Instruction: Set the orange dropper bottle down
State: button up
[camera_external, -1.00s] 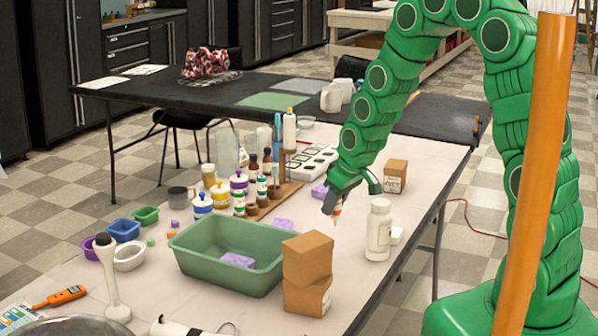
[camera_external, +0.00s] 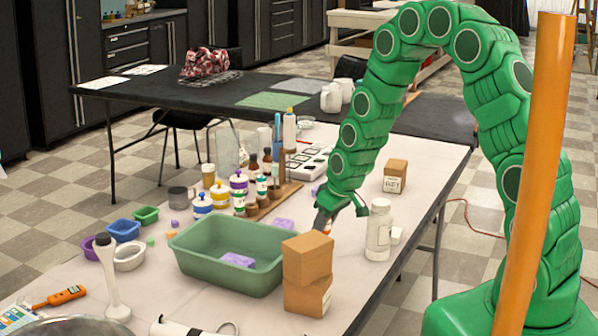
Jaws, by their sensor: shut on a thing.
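My gripper (camera_external: 324,222) is shut on the orange dropper bottle (camera_external: 328,231), of which only a small orange and white part shows. They are low over the white table (camera_external: 365,275), just behind the stacked cardboard boxes (camera_external: 307,258) and left of the white bottle (camera_external: 379,229). The boxes' top edge hides what is below the dropper bottle, so I cannot tell whether it touches the table.
A green tub (camera_external: 190,262) with a purple soap bar (camera_external: 237,260) inside stands to the left. A wooden rack (camera_external: 278,198) with bottles is behind it. A small carton (camera_external: 396,176) stands at the back right. The table's right edge is near the white bottle.

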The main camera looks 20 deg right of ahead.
jog(key=shift+f, duration=0.25)
jog(key=shift+f, duration=0.15)
jog(key=o, duration=1)
jog(key=v, duration=1.2)
jog(key=shift+d+r, duration=0.1)
jog(key=shift+r, duration=0.15)
